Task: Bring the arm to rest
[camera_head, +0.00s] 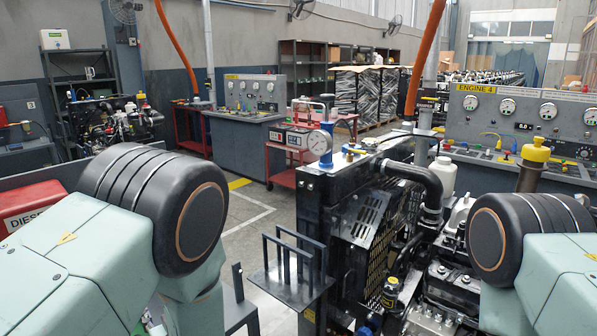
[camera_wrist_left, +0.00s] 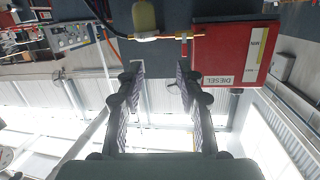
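My left arm (camera_head: 150,210), pale green with a thick black joint, is folded in the lower left of the head view. My left gripper (camera_wrist_left: 160,72) shows in the left wrist view with its two dark fingers apart and nothing between them. I cannot make out its fingers in the head view. My right arm (camera_head: 545,270) shows at the lower right of the head view, in front of the engine. Its gripper is out of view.
Control consoles (camera_head: 243,135) stand behind. Open floor (camera_head: 250,222) lies left of the engine.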

